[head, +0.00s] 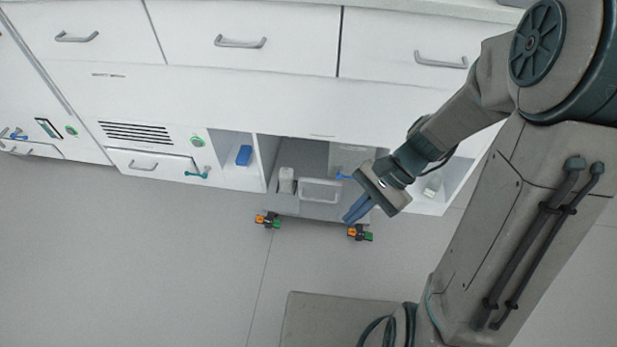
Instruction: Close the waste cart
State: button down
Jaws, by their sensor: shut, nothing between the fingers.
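The waste cart (308,208) is a low grey cart on small wheels with orange and green parts. In the head view it sits in an open bay under the white counter, its front end standing out over the floor. A pale handle (320,190) is at its front. My gripper (353,215) has blue fingers, which are shut and empty. It is at the right front corner of the cart and hides part of it. I cannot tell whether the fingers touch the cart.
A white counter with drawers (240,42) runs along the back. A blue box (244,155) sits in an open cubby left of the cart. A vented unit with a handled drawer (150,163) is further left. The grey floor (130,260) in front is clear.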

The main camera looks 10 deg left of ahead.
jog(key=w+a+f+m+y+b, duration=0.1)
jog(key=w+a+f+m+y, duration=0.35)
jog(key=f+m+y, duration=0.2)
jog(key=m+t+h+b, duration=0.2)
jog(key=m+t+b, duration=0.6)
jog(key=m+t, duration=1.6)
send_near(299, 184)
notch_tip(299, 184, up, 3)
jog(key=a+m+g, duration=0.2)
jog(key=m+g, duration=0.4)
jog(key=shift+y, duration=0.25)
jog(key=w, duration=0.2)
jog(key=w+b, duration=0.1)
jog(key=w, duration=0.1)
jog(key=shift+r, duration=0.25)
jog(key=shift+w+r, duration=0.1)
jog(key=shift+w, duration=0.3)
jog(key=shift+w+r, duration=0.1)
